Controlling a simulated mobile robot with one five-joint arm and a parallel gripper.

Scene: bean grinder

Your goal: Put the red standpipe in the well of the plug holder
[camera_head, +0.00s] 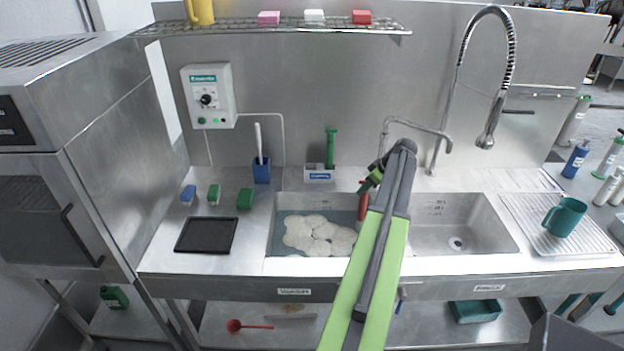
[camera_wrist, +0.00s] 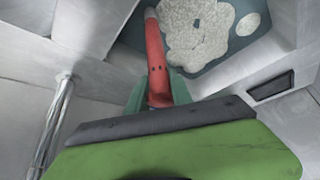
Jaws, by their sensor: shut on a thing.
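The red standpipe (camera_wrist: 155,55) is gripped by my gripper (camera_wrist: 158,92) and points away from it toward the foamy basin in the wrist view. In the head view the standpipe (camera_head: 362,206) hangs below my gripper (camera_head: 368,186), over the right end of the left basin. Its lower end is close to the basin; I cannot tell whether it touches. The plug holder (camera_head: 312,175), a white box with a blue label, stands at the back of the counter behind the left basin. A green standpipe (camera_head: 331,148) stands upright at its right side. The holder's well is hidden.
The left basin (camera_head: 285,247) holds water and foam; the right basin (camera_head: 480,240) is empty. A blue brush pot (camera_head: 262,171) stands left of the holder. A bent tap (camera_head: 415,127) and a tall spray hose (camera_head: 513,60) rise behind the basins.

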